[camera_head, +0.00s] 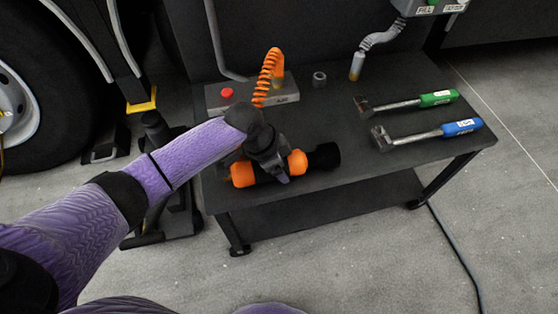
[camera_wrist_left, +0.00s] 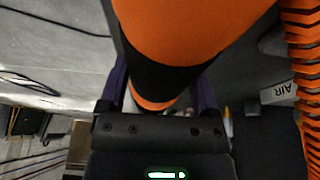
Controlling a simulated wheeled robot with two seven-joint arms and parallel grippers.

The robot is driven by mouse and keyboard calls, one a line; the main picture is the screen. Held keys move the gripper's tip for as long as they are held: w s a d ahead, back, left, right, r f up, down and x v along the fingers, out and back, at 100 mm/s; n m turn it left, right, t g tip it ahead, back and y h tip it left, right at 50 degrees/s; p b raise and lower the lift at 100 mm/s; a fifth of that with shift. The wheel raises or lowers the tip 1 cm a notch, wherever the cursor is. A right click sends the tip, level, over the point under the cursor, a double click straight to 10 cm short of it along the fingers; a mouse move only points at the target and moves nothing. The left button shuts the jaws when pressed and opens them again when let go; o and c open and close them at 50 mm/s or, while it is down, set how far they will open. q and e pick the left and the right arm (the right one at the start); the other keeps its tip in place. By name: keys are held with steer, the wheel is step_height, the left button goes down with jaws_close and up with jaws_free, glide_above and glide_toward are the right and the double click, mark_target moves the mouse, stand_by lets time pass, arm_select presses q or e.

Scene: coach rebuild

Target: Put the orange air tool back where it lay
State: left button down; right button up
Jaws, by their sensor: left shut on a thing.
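The orange and black air tool (camera_head: 298,162) is at the left front part of the dark table (camera_head: 340,120) in the head view. My left gripper (camera_head: 270,165) is shut around its middle. The orange body of the tool (camera_wrist_left: 195,25) fills the top of the left wrist view, with a black band between the gripper's fingers. I cannot tell whether the tool touches the tabletop. An orange coiled hose (camera_head: 266,75) rises behind the gripper; it also shows at the right of the left wrist view (camera_wrist_left: 303,80). My right gripper is not in view.
A grey box with a red button (camera_head: 227,93) stands behind the gripper. A small dark socket (camera_head: 319,79) is near the back edge. Green-handled (camera_head: 438,98) and blue-handled (camera_head: 462,127) wrenches lie at the right. The table's middle is clear. A wheel (camera_head: 30,100) stands at the left.

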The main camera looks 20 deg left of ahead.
arm_select(q)
steer(key=shift+f, duration=0.25)
stand_by(0.5)
jaws_free()
steer(key=p+v, duration=0.7)
steer(key=v, duration=0.3)
steer(key=shift+d, duration=0.1)
steer(key=shift+s+f, duration=0.1)
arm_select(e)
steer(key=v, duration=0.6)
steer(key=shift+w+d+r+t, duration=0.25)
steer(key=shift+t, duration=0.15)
